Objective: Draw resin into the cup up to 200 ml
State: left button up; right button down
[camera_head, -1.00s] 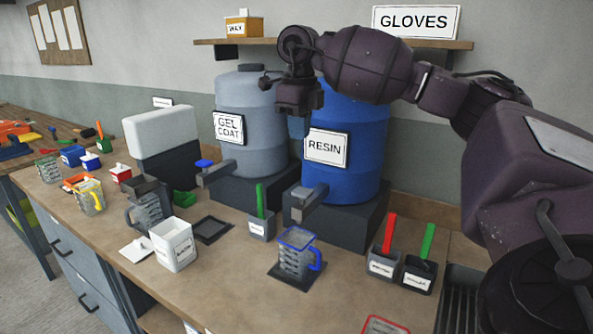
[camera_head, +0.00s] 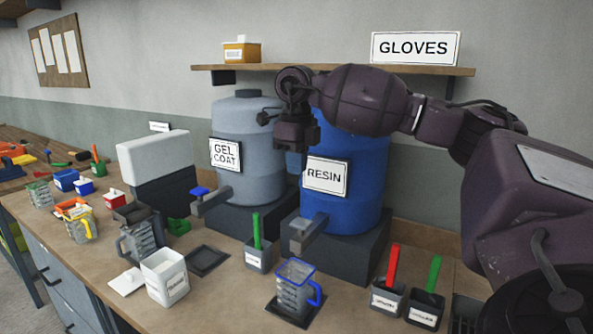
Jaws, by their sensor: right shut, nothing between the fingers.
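A blue drum labelled RESIN (camera_head: 350,205) stands on a dark block at the back of the bench. Its grey tap (camera_head: 308,234) sticks out to the front left. My left gripper is not in view.
A grey GEL COAT drum (camera_head: 240,130) with a blue-handled tap stands left of the resin drum. Small pots with red (camera_head: 392,265) and green (camera_head: 434,275) sticks stand right of the cup. A white tub (camera_head: 165,275) and a dark jug (camera_head: 140,240) stand left.

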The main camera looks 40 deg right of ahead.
aim_at(297, 222)
notch_tip(297, 222, down, 12)
jog(key=shift+r, duration=0.15)
dwell(0.3)
jog(key=shift+f+b, duration=0.3)
jog(key=shift+f, duration=0.85)
jog(key=shift+s, duration=0.1)
jog(key=shift+a+f, duration=0.15)
jog(key=shift+f, duration=0.1)
dwell(1.9)
jog(key=shift+r, duration=0.1)
dwell(2.8)
notch_tip(297, 222, up, 5)
jog(key=p, duration=0.2)
jog(key=shift+p, duration=0.3)
notch_tip(297, 222, up, 10)
jog(key=shift+b, duration=0.35)
